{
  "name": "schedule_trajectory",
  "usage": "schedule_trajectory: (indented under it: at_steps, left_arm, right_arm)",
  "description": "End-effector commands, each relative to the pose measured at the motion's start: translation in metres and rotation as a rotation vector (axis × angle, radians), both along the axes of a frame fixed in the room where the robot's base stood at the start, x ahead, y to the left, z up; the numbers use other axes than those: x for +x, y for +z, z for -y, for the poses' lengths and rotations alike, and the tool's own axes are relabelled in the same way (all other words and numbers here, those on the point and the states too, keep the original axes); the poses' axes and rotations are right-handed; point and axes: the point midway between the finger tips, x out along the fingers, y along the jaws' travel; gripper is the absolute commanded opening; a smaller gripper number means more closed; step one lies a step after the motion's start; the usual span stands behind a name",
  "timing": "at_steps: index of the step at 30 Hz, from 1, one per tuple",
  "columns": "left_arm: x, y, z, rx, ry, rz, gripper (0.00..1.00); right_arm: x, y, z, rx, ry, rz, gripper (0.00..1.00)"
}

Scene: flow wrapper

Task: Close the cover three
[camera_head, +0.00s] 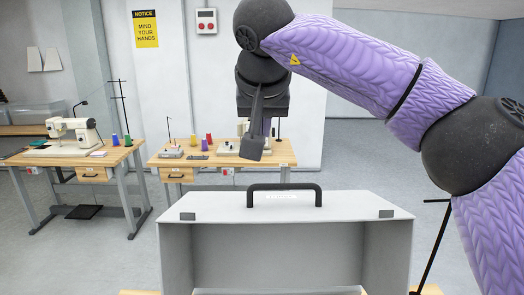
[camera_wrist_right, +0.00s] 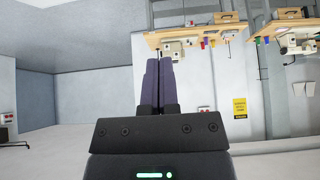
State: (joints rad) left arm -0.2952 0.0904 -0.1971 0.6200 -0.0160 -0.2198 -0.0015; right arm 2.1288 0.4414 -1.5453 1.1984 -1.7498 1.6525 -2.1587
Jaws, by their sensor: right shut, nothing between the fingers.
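A light grey cover (camera_head: 220,206) with a black bar handle (camera_head: 284,187) on its top stands in the lower middle of the head view. Its front side is open onto a grey inside. I cannot tell whether it is the third cover. My right gripper (camera_head: 252,146) hangs above and behind the handle, a little to its left, apart from the cover. In the right wrist view its two dark fingers (camera_wrist_right: 158,82) are together with nothing between them. My left gripper is in neither view.
Behind stand two wooden tables, one with a sewing machine (camera_head: 73,130), the other with colored thread cones (camera_head: 196,141). A yellow notice sign (camera_head: 146,29) hangs on the wall. Open floor (camera_head: 345,160) lies to the right of the tables.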

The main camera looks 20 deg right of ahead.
Motion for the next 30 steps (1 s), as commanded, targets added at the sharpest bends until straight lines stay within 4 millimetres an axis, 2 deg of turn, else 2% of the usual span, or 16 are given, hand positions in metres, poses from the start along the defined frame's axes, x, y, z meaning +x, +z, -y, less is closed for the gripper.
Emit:
schedule_trajectory:
  at_steps: [6, 14, 16, 21, 30]
  left_arm:
    - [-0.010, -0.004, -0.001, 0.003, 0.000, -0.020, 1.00]
    - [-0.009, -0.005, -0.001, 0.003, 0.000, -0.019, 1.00]
    - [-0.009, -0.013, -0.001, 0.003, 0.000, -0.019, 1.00]
    - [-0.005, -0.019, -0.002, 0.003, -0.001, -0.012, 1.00]
    - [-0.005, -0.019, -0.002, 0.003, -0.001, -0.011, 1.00]
  right_arm:
    - [0.022, -0.035, 0.007, 0.000, -0.001, -0.005, 0.00]
    - [0.054, -0.080, 0.016, 0.000, -0.002, -0.003, 0.00]
    - [0.043, -0.085, 0.012, -0.002, 0.005, 0.001, 0.00]
    - [0.022, -0.089, 0.006, -0.001, 0.003, -0.001, 0.00]
    - [0.016, -0.089, 0.004, 0.002, 0.001, -0.001, 0.00]
